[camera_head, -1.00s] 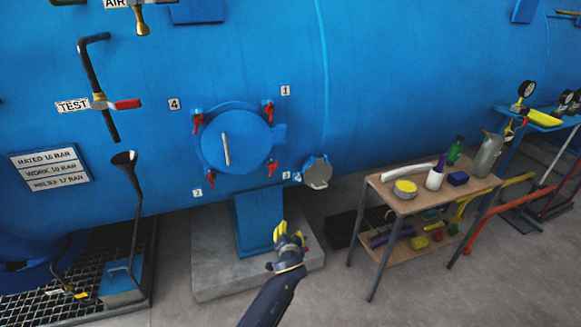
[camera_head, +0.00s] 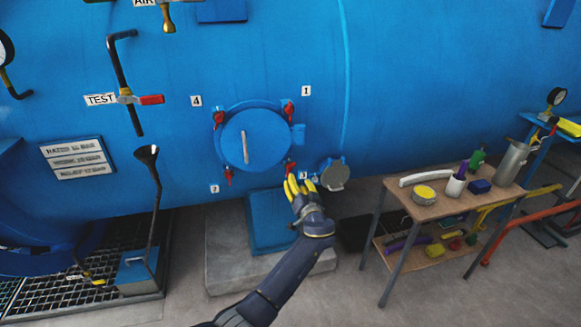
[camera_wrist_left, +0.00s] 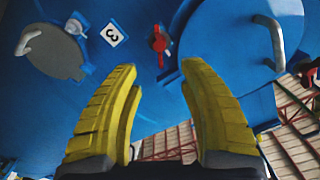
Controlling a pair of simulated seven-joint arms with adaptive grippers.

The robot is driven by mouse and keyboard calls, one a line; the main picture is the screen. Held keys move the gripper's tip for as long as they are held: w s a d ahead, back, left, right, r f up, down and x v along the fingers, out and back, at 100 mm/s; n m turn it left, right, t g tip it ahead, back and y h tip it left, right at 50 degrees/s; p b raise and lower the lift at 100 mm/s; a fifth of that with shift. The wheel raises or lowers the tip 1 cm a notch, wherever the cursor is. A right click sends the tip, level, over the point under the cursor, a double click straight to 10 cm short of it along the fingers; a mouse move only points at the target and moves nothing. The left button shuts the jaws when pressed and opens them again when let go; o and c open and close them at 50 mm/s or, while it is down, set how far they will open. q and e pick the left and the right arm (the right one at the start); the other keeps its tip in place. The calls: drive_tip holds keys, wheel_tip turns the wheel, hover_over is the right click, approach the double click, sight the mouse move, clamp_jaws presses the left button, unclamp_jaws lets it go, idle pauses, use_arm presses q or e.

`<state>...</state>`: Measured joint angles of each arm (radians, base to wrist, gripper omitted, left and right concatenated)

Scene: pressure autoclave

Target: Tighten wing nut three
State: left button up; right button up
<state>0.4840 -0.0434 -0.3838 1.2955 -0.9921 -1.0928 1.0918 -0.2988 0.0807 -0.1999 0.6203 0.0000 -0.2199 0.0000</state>
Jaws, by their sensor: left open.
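Wing nut three is a red wing nut (camera_head: 291,167) at the lower right of the round blue door (camera_head: 262,138), beside the label marked 3 (camera_head: 303,175). My left gripper (camera_head: 300,184) has yellow fingers and is just below and slightly right of this nut in the head view, open and empty. In the left wrist view the red nut (camera_wrist_left: 158,42) lies beyond the gap between the open fingers (camera_wrist_left: 165,85), apart from them. The label 3 (camera_wrist_left: 113,34) is left of it, and the door (camera_wrist_left: 235,35) is to the right. My right gripper is not seen.
A small round grey cover (camera_head: 335,175) is just right of the gripper. Other red wing nuts (camera_head: 219,119) sit around the door. A blue pedestal (camera_head: 268,222) stands below. A wooden table (camera_head: 408,204) with several tools and containers is at the right.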

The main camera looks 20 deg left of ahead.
sight(291, 167)
use_arm(q)
drive_tip(key=x, duration=1.1)
drive_tip(key=shift+w, duration=0.1)
clamp_jaws()
idle(0.4)
